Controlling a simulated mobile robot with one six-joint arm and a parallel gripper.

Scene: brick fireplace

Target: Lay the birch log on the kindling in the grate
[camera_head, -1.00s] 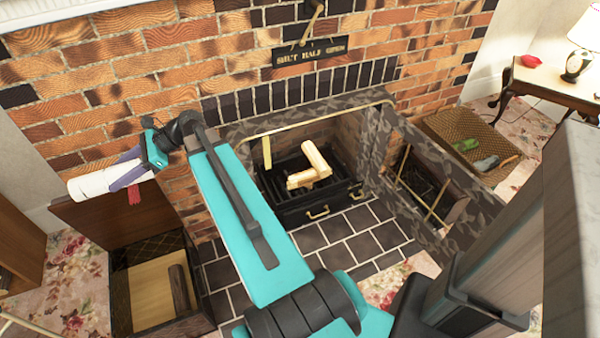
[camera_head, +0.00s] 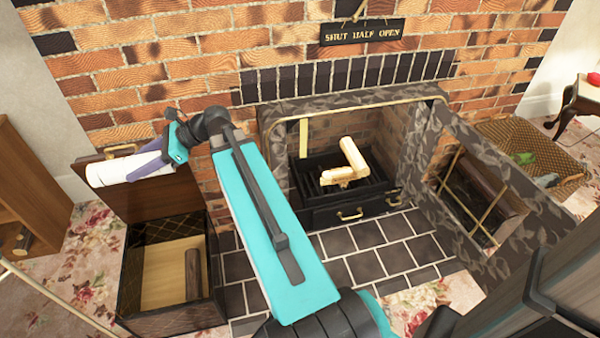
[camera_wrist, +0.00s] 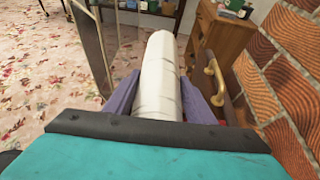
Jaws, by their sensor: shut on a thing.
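My gripper (camera_head: 140,167) is shut on the white birch log (camera_head: 103,174) at the left of the head view, up in front of the brick wall and above the open log box. In the wrist view the birch log (camera_wrist: 160,75) lies lengthwise between the two purple fingers and points away from me. The grate (camera_head: 352,207) is a black iron one inside the fireplace at the centre. The kindling (camera_head: 350,160) is a few pale split sticks lying on its bars. The gripper is well to the left of the grate.
The open log box (camera_head: 140,290) holds a dark log (camera_head: 193,275); its raised lid (camera_head: 125,203) stands behind. A marble-patterned surround (camera_head: 265,135) frames the hearth, with a glazed door (camera_head: 470,195) open at its right. A wicker basket (camera_head: 555,150) stands farther right.

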